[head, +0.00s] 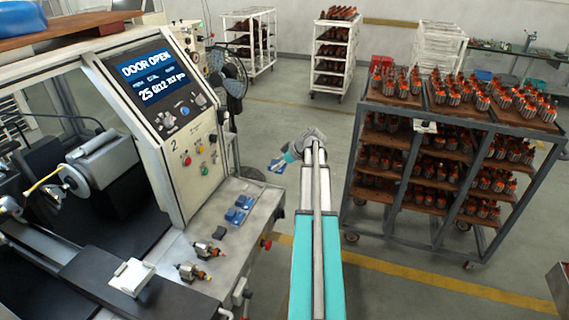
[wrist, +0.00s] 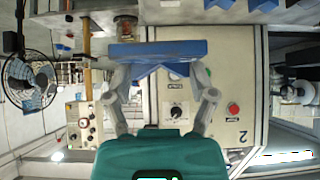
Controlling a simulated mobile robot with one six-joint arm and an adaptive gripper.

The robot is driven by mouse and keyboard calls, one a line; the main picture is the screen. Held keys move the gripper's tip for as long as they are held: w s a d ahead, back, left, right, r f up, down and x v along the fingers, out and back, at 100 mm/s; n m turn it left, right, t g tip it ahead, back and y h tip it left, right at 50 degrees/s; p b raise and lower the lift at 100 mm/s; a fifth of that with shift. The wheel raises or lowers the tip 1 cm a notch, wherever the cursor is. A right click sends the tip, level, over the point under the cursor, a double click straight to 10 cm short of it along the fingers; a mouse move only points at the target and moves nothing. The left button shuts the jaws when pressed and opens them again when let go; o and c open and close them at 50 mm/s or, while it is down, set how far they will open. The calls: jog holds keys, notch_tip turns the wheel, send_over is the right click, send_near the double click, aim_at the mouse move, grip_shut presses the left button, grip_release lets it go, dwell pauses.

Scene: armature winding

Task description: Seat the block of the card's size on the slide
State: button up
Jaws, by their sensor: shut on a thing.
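My gripper (wrist: 160,84) is shut on a blue block (wrist: 157,50) with a notch in its side, held across the fingers in the wrist view. In the head view, the gripper (head: 289,157) and the block (head: 276,166) are in the air right of the machine panel, apart from the slide. The dark slide (head: 92,268) is at lower left, with a pale plate (head: 131,277) on it. Two more blue blocks (head: 244,201) (head: 235,216) lie on the machine's side ledge. A small white card (head: 425,126) hangs on the cart's front; its writing is too small to read.
The machine's screen (head: 152,80) reads DOOR OPEN above a line of numbers. Two armatures (head: 209,250) (head: 193,272) lie on the ledge by the slide. A cart (head: 395,145) full of armatures stands right. A fan (head: 228,72) is behind the panel. Floor between ledge and cart is clear.

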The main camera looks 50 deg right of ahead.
jog(key=w+a+n+y, duration=0.15)
jog(key=w+a, duration=0.25)
jog(key=a, duration=1)
jog(key=s+a+n+g+y, duration=0.1)
jog(key=a+n, duration=0.1)
jog(key=a, duration=1.6)
jog(key=s+a+f+n+g+y+b, duration=0.1)
jog(key=s+a+n+g, duration=0.1)
jog(key=a, duration=1.7)
jog(key=shift+a+f, duration=0.2)
jog(key=shift+f, duration=0.05)
jog(key=shift+d+n, duration=0.15)
jog(key=shift+n, duration=0.1)
